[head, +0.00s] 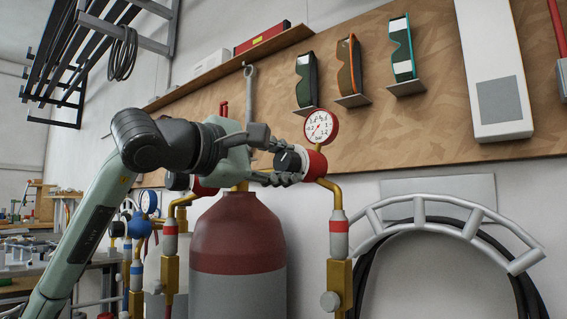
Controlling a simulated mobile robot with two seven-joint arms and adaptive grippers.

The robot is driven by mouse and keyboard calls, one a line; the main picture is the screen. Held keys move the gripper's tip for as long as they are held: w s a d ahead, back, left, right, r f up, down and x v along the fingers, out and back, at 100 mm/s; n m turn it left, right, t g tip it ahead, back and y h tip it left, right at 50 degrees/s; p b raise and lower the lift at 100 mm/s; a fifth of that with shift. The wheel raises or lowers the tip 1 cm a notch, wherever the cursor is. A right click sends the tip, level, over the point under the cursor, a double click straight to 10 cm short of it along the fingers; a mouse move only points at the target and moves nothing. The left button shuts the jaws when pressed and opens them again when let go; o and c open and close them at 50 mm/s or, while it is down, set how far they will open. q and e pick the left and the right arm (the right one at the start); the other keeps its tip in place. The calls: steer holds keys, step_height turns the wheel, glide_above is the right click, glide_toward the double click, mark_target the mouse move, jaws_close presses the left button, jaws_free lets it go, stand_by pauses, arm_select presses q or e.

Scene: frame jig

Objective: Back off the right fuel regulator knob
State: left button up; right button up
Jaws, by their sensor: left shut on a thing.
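The right fuel regulator (316,166) has a red body, a round red-rimmed gauge (321,127) on top and a brass pipe running down. Its black knob (290,160) faces left, with a white mark on it. My left gripper (282,161) comes in from the left and is shut on this knob, one finger above and one below. The fingers hide part of the knob. Another red regulator (204,188) sits to the left, partly behind my left arm. My right gripper is not in view.
A maroon and grey cylinder (238,240) stands below the gripper. Blue regulators (140,222) are at lower left. Goggles (401,52) hang on the wooden board above. A grey hose hanger (450,219) with black hose is at right.

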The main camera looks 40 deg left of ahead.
arm_select(q)
steer(key=n, duration=0.3)
steer(key=shift+n, duration=1.7)
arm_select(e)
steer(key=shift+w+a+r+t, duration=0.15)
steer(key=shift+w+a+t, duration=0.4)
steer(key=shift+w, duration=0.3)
arm_select(q)
steer(key=o, duration=1.2)
steer(key=shift+c, duration=0.2)
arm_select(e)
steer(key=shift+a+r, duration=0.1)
arm_select(q)
steer(key=shift+s, duration=0.15)
steer(key=s, duration=1.1)
steer(key=shift+s+a, duration=0.4)
steer(key=shift+a, duration=0.05)
